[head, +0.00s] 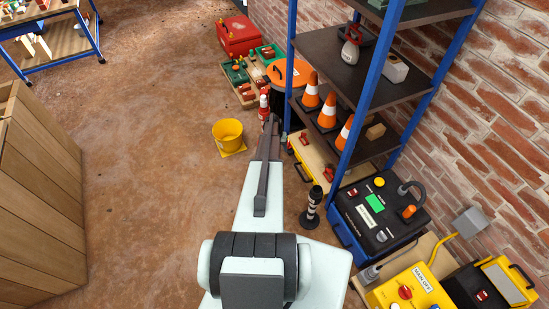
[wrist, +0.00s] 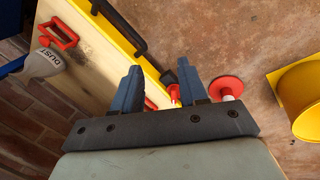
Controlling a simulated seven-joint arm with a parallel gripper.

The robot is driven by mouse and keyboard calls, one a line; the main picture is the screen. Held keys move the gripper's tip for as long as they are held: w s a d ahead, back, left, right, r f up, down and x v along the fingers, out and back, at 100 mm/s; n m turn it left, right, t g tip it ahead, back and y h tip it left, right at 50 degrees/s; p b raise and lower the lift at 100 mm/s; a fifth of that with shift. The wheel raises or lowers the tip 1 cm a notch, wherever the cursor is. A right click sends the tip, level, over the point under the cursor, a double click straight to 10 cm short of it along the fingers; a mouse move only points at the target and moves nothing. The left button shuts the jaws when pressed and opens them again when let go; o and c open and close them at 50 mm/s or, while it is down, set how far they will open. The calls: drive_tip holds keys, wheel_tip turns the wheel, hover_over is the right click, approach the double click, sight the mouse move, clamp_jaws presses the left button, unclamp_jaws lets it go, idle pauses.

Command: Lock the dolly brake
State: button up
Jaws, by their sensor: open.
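A wooden board with a yellow edge (head: 318,158), which looks like the dolly, lies on the floor at the foot of the blue shelf. In the wrist view the dolly (wrist: 95,45) has a black handle (wrist: 120,28) along its yellow edge. A small red tip with a black part (wrist: 172,88) shows between my fingers at that edge; it may be the brake pedal, but I cannot tell. My gripper (head: 270,122) reaches down beside the dolly's far end. In the wrist view my gripper (wrist: 159,70) is open and empty, with the fingers apart.
A red-and-white post (wrist: 227,88) stands close to my right finger. A yellow bucket (head: 228,131) is left of my arm. Blue shelf uprights (head: 361,95) and traffic cones (head: 311,90) are at the right. Open floor lies left.

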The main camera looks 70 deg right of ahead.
drive_tip(key=a+r+y, duration=0.1)
drive_tip(key=a+r, duration=0.2)
drive_tip(key=a, duration=0.6)
drive_tip(key=shift+w+n, duration=0.2)
drive_tip(key=shift+n, duration=0.2)
drive_tip(key=s+d+f+m, duration=0.1)
drive_tip(key=s+d+f, duration=0.2)
drive_tip(key=s+d, duration=0.3)
drive_tip(key=w+d+f+t+h, duration=0.1)
drive_tip(key=w+d+t+h, duration=0.15)
drive_tip(key=d, duration=0.45)
drive_tip(key=w+d+f+t+h, duration=0.1)
drive_tip(key=w+d+h, duration=0.2)
drive_tip(key=d, duration=0.3)
drive_tip(key=shift+m+y, duration=0.25)
drive_tip(key=shift+m, duration=0.15)
drive_tip(key=x, duration=1.3)
drive_tip(key=shift+s+d+f, duration=0.1)
drive_tip(key=shift+s+d, duration=0.1)
drive_tip(key=shift+s, duration=0.05)
